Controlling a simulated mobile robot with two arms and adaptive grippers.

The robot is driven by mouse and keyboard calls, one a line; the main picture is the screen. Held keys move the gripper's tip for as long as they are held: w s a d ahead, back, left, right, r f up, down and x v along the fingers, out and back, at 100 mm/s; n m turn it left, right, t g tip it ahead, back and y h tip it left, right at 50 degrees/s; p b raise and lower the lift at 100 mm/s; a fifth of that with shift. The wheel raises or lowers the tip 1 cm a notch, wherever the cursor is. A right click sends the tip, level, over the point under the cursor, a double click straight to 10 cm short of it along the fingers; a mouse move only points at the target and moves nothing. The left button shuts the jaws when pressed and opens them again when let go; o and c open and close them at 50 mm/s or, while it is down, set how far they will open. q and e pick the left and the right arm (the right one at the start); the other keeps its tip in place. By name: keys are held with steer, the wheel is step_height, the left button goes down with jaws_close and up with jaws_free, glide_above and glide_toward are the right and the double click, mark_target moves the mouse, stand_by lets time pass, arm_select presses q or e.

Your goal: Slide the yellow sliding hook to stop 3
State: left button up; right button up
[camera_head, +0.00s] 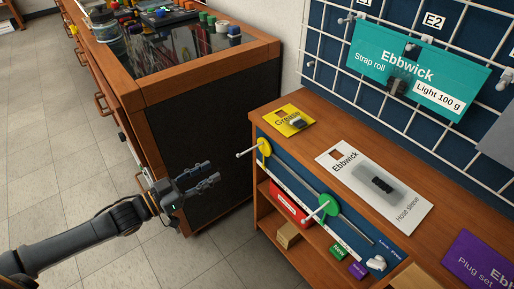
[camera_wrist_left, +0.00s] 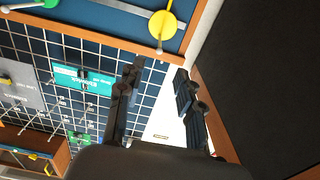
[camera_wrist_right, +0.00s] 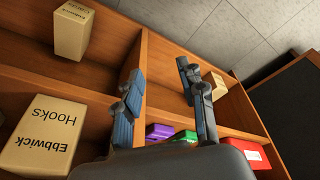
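The yellow sliding hook (camera_head: 264,147) is a yellow disc with a thin pale rod. It sits at the far left end of the blue rail panel (camera_head: 288,178) on the front of the wooden shelf unit. The yellow hook also shows at the top of the left wrist view (camera_wrist_left: 162,26). My left gripper (camera_head: 212,178) is open and empty, left of the yellow hook and apart from it. My right gripper (camera_wrist_right: 158,88) is open and empty in its wrist view, facing the shelf compartments; the head view does not show it. I cannot make out a stop 3 marking.
A green sliding hook (camera_head: 329,204) with a rod sits further right on the panel, and a white knob (camera_head: 376,263) near its right end. Boxes stand on the shelves below, including a red one (camera_head: 288,203). A dark cabinet (camera_head: 215,130) stands behind my left gripper.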

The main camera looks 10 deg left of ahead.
mark_target(238, 156)
arm_select(q)
steer(key=b+x, duration=0.1)
steer(key=x, duration=1.2)
steer(key=shift+w+d+b, duration=0.1)
steer(key=shift+b, duration=0.3)
arm_select(e)
steer(key=w+v, duration=0.1)
steer(key=v, duration=0.6)
steer(key=shift+w+r, duration=0.25)
arm_select(q)
jaws_close()
